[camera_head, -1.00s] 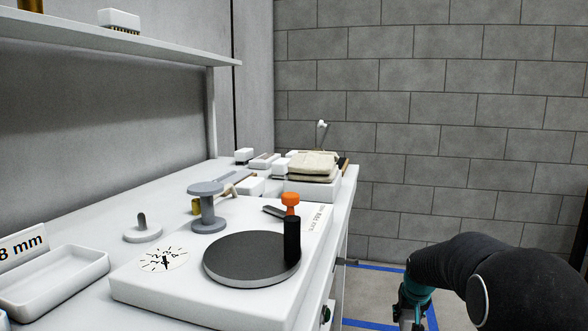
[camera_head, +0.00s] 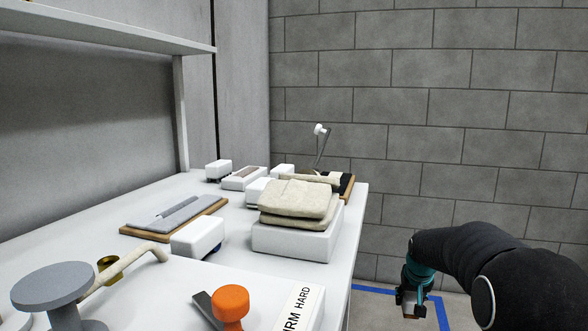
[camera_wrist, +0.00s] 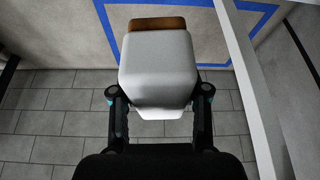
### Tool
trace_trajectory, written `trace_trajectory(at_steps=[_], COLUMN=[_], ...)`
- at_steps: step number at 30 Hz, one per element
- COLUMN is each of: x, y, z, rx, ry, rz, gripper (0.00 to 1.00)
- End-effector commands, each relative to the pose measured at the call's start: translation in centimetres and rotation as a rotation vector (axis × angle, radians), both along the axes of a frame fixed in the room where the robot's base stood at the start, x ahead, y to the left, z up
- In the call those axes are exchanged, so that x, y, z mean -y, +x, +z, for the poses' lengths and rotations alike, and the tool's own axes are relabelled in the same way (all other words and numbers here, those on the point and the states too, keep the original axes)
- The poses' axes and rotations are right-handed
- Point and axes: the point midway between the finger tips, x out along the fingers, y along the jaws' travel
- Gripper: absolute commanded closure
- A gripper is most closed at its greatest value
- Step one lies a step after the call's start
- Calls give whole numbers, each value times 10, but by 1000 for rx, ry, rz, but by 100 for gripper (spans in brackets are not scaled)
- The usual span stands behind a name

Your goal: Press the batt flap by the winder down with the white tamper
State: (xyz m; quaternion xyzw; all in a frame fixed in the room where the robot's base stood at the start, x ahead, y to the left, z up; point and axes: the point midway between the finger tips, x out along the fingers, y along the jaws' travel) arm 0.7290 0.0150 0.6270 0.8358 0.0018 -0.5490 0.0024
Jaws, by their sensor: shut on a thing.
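My gripper (camera_wrist: 159,98) is shut on the white tamper (camera_wrist: 158,62), a rounded white block with a brown strip at its far end; a finger is on each side. In the head view, my gripper (camera_head: 411,305) hangs right of the bench, low over the floor, and the tamper is mostly hidden there. Folded beige batt (camera_head: 298,198) lies on a white block (camera_head: 290,238) near the bench's right edge, apart from my gripper. A loose layer, seemingly the flap (camera_head: 310,177), shows at its back. A thin rod with a white knob (camera_head: 320,130), possibly the winder, rises behind it.
A grey slab on a wooden board (camera_head: 178,214), a white block (camera_head: 197,237) and several small white pieces stand left of the batt. An orange knob (camera_head: 230,303) and grey spool (camera_head: 55,285) are in front. Right of the bench is open floor with blue tape (camera_head: 372,290).

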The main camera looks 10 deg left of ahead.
Motion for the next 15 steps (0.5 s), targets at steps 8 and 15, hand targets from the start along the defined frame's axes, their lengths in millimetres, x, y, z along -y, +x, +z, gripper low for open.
trace_trajectory(at_steps=[8,15], x=[-48,-84], y=[29,14], z=[131,248], rx=[66,120], ry=[-8,-5], rz=[4,-21], gripper=[97,97])
